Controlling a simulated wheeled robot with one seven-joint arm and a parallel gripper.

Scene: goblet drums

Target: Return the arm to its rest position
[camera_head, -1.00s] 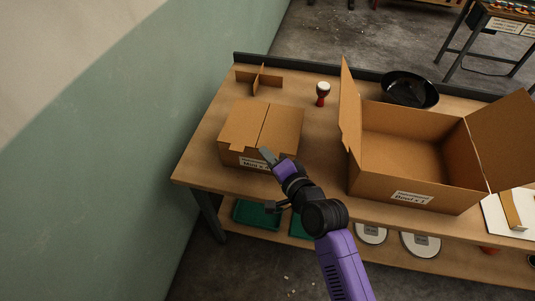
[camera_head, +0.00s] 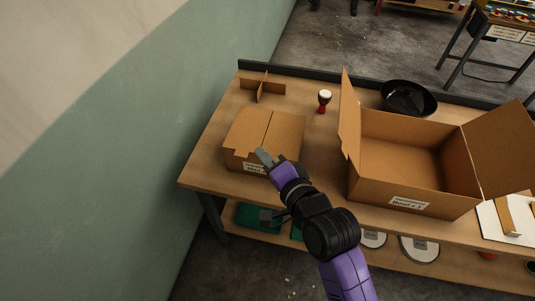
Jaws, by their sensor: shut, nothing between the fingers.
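My gripper (camera_head: 266,159) is shut and empty at the end of my purple and black arm. It appears over the front edge of the closed cardboard box (camera_head: 262,132), which has a white label on its front. I cannot tell whether it touches the box. A small goblet drum (camera_head: 324,101), red with a white top, stands upright on the table behind and to the right of that box. A large open cardboard box (camera_head: 402,157) with a label stands to the right, its flaps spread and its visible inside empty.
The wooden table (camera_head: 208,163) has a dark raised back edge. A cardboard divider (camera_head: 263,87) stands at the back left and a black bowl (camera_head: 408,97) at the back right. A lower shelf holds green trays (camera_head: 259,218) and round white pieces (camera_head: 419,248). A green wall rises at left.

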